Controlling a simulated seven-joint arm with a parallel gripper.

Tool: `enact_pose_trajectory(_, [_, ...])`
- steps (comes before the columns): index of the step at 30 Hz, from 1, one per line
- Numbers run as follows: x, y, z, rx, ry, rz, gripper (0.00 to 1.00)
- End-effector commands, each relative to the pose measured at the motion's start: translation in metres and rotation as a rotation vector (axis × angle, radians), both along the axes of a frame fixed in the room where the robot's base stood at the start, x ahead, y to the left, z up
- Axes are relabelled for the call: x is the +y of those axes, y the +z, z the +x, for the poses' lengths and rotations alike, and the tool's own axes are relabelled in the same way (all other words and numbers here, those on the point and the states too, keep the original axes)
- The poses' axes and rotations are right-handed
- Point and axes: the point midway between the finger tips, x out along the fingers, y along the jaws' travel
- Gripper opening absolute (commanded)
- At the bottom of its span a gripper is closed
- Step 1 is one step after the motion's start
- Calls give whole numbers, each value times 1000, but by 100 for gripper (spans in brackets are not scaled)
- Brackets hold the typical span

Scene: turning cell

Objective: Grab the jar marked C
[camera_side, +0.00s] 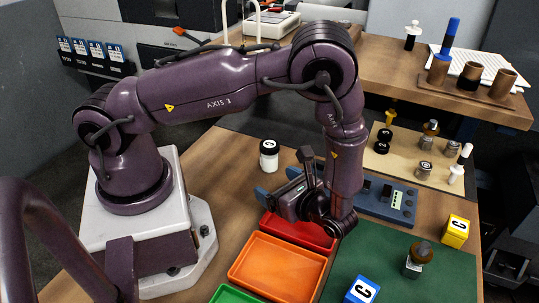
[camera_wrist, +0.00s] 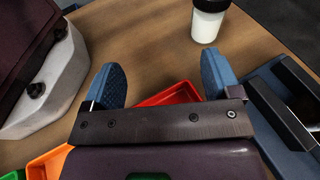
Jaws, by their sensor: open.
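A white-and-black jar (camera_side: 269,157) stands upright on the wooden table, just beyond my gripper. It also shows at the top of the wrist view (camera_wrist: 207,24), with no letter readable on it. My gripper (camera_side: 278,183) is low over the table beside the red tray. Its blue-padded fingers (camera_wrist: 160,78) are spread, with nothing between them, and the jar stands ahead of the right finger, apart from it. A jar with a brown lid (camera_side: 418,259) stands on the green mat.
Red (camera_side: 297,231), orange (camera_side: 277,268) and green (camera_side: 233,296) trays lie below my gripper. A blue device (camera_side: 385,200) sits to its right. A board (camera_side: 397,152) with several small parts lies farther back. Bare wood surrounds the white-and-black jar.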

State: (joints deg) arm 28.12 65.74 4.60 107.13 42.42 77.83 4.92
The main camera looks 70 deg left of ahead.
Motion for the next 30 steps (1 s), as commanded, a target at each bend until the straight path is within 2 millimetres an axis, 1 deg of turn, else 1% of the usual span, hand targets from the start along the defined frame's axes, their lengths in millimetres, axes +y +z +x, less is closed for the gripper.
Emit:
enact_pose_trajectory(1, [4, -11, 3, 45, -54, 54, 83])
enact_pose_trajectory(4, [10, -19, 16, 97, -149, 145, 83])
enact_pose_trajectory(5, [10, -18, 23, 102, -175, 169, 83])
enact_pose_trajectory(6, [9, -12, 33, 94, -201, 191, 83])
enact_pose_trajectory(8, [8, -6, 41, 95, -227, 216, 83])
enact_pose_trajectory(11, [16, -1, 40, 112, -231, 240, 83])
enact_pose_trajectory(14, [33, -1, 38, 115, -228, 239, 83])
enact_pose_trajectory(18, [60, -1, 34, 116, -226, 238, 83])
enact_pose_trajectory(21, [75, -1, 33, 114, -227, 237, 83])
enact_pose_trajectory(28, [92, -1, 31, 113, -227, 236, 83])
enact_pose_trajectory(30, [101, -2, 31, 113, -226, 235, 83])
